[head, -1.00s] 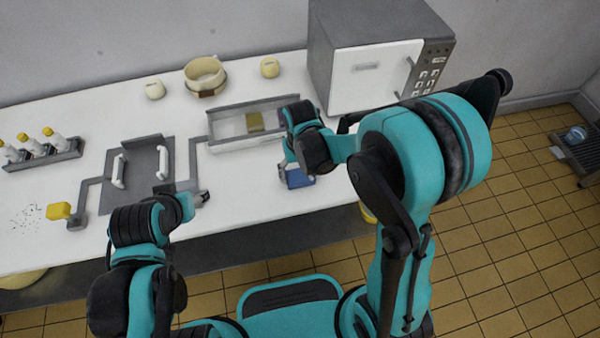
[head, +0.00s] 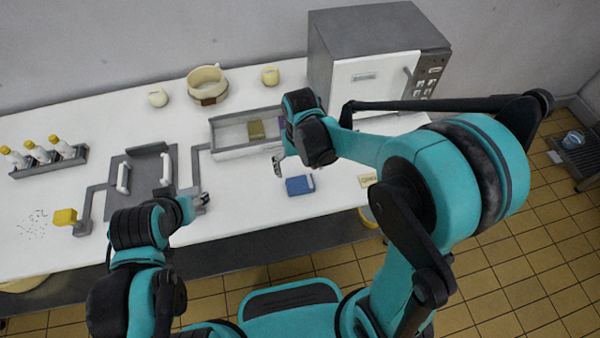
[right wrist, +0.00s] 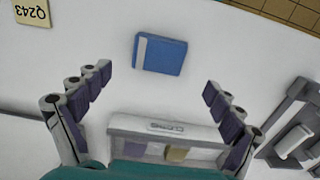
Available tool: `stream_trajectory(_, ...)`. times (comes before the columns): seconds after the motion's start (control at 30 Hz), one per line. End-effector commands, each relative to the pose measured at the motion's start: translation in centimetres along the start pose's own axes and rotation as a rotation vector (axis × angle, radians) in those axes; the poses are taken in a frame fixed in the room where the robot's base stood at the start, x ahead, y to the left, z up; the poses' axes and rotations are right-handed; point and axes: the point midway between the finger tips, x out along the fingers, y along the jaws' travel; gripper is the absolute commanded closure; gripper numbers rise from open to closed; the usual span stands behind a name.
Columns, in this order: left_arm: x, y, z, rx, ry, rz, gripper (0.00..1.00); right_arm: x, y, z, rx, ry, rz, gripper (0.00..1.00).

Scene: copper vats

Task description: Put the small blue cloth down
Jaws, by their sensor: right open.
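The small blue cloth (head: 300,185) lies flat on the white table near its front edge. It is a folded blue square with a pale strip along one side, and in the right wrist view the cloth (right wrist: 159,54) lies beyond the fingertips, apart from them. My right gripper (head: 279,163) is above the table, just behind and left of the cloth. In the right wrist view its fingers (right wrist: 158,80) are spread wide with nothing between them. My left gripper (head: 200,200) is over the front of the table at the left; its fingers are too small to judge.
A shallow tray (head: 232,153) holding a yellowish sponge (head: 257,129) stands behind the cloth. A label card (head: 367,181) lies to its right. A microwave (head: 375,60) stands at the back right. Bottles in a rack (head: 50,161) and a yellow block (head: 65,217) are at the left.

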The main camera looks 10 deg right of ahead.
Motion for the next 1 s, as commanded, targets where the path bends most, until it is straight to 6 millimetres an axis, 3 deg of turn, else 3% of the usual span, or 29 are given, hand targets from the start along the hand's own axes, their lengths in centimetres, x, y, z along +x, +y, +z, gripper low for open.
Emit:
stream_trajectory(0.1,-0.9,0.0,-0.7,0.0,0.0,0.0,0.47,-2.7,0.0,0.0,0.0,0.0,0.0,0.07)
stream_trajectory(0.47,-1.4,0.0,-1.0,0.0,0.0,0.0,0.47,-6.5,0.8,0.9,0.005,0.052,-0.007,0.07)
stream_trajectory(0.73,-1.4,0.0,-1.0,0.0,0.0,0.0,0.47,-11.1,4.3,5.5,0.021,0.312,-0.019,0.07)
stream_trajectory(1.0,-1.4,0.0,-1.0,0.0,0.0,0.0,0.47,-12.7,6.8,9.5,0.031,0.55,0.001,0.07)
